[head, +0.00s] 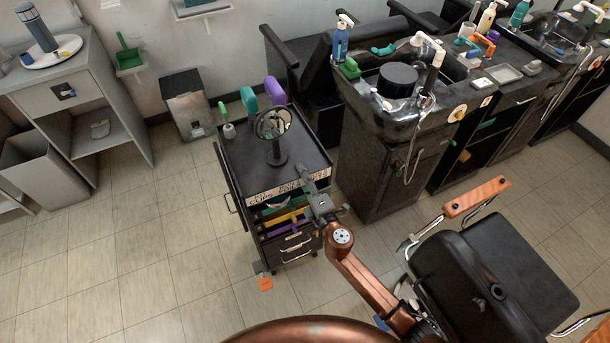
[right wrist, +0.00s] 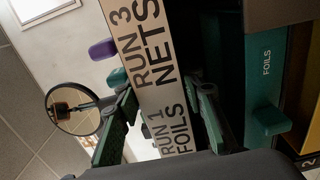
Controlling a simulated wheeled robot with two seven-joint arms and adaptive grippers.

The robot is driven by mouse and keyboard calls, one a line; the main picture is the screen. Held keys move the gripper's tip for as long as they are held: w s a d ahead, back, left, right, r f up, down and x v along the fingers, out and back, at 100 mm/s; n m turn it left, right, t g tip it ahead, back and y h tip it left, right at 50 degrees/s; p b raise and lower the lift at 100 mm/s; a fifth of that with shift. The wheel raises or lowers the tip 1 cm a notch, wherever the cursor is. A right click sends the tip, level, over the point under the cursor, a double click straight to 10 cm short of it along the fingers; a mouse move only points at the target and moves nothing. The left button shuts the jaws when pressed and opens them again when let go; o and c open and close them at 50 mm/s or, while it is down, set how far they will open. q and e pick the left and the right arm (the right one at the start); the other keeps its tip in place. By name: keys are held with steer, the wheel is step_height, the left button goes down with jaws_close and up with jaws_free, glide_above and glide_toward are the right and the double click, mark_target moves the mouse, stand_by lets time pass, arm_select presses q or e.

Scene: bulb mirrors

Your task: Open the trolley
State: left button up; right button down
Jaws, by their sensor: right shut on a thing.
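The black trolley (head: 233,170) stands on the tiled floor left of the wash station. A white lettered strip (head: 280,187) runs along its top front edge; the right wrist view shows its words, RUN 3 NETS and RUN 1 FOILS (right wrist: 155,75). Below it the front is open, showing teal, yellow and purple fronts (head: 284,219) above closed drawers with metal handles. My right gripper (head: 308,182) is at the right part of the strip. In the right wrist view its two fingers (right wrist: 165,120) lie on either side of the lettered panel, shut on it. My left gripper is not in view.
The wash station (head: 390,150) is close on the right, a black chair (head: 510,270) at lower right. A grey bin (head: 188,104) stands behind. Left floor is clear.

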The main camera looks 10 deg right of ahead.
steer(key=c, duration=1.3)
jaws_free()
steer(key=shift+o, duration=0.2)
steer(key=v, duration=1.2)
